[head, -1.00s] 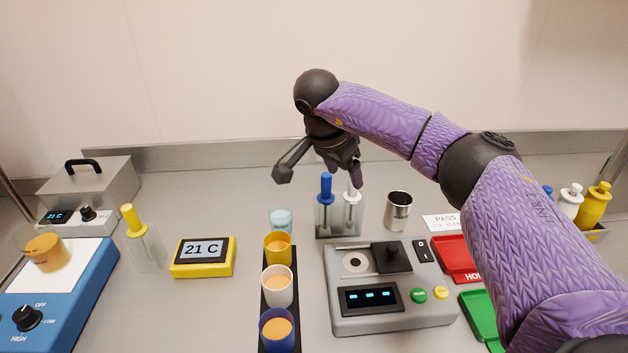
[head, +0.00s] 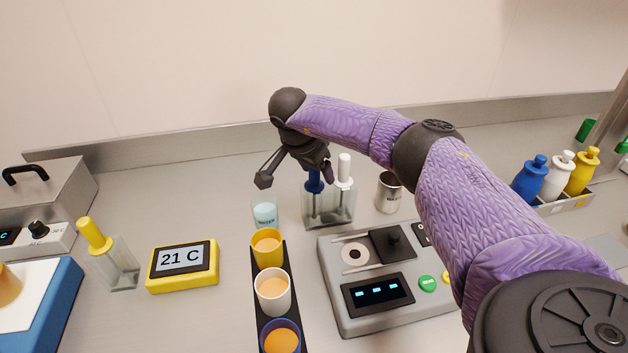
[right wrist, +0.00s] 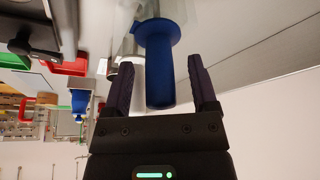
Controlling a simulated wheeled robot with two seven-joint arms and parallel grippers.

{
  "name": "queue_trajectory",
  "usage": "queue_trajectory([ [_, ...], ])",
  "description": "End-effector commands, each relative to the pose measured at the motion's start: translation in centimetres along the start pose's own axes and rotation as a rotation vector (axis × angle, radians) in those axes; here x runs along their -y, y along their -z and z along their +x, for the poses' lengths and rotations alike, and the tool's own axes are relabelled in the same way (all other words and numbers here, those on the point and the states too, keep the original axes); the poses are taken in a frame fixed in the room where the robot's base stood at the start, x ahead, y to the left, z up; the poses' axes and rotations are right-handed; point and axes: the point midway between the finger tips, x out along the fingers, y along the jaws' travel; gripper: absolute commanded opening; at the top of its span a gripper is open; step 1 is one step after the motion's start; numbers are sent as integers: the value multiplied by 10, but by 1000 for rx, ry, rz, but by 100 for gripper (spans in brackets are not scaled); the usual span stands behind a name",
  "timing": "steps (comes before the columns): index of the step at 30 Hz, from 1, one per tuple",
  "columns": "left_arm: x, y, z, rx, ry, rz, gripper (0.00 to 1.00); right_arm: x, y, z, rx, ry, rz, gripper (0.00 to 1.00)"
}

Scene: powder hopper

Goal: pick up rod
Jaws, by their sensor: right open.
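A blue-handled rod (head: 314,184) and a white-handled rod (head: 344,172) stand in a clear holder (head: 341,213) behind the grey device. My right gripper (head: 318,170) is open at the top of the blue handle, partly hiding it. In the right wrist view the blue handle (right wrist: 160,75) lies between the two spread fingers, with a gap visible on each side. A yellow-handled rod (head: 93,233) stands tilted in another clear holder (head: 119,273) at the left. My left gripper is not in view.
A clear beaker (head: 264,214) and a row of cups (head: 272,290) stand left of the grey device (head: 345,320). A metal cup (head: 389,193) is close right of the rod holder.

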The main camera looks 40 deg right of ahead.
Motion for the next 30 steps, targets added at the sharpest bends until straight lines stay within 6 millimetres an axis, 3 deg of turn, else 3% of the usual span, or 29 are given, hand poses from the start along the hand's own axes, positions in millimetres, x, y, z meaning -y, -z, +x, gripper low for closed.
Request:
queue_trajectory([
  [3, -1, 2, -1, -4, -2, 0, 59, 0, 0, -1, 0, 0, 0, 75],
  [4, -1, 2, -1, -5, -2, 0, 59, 0, 0, -1, 0, 1, 0, 70],
  [14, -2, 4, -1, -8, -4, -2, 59, 0, 0, -1, 0, 0, 0, 1],
  [23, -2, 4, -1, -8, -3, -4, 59, 0, 1, -4, 0, 1, 1, 0],
  [26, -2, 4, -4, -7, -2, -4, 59, 1, 5, -13, 1, 3, 1, 0],
  [30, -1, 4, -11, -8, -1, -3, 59, 1, 18, -43, 0, 5, 5, 0],
])
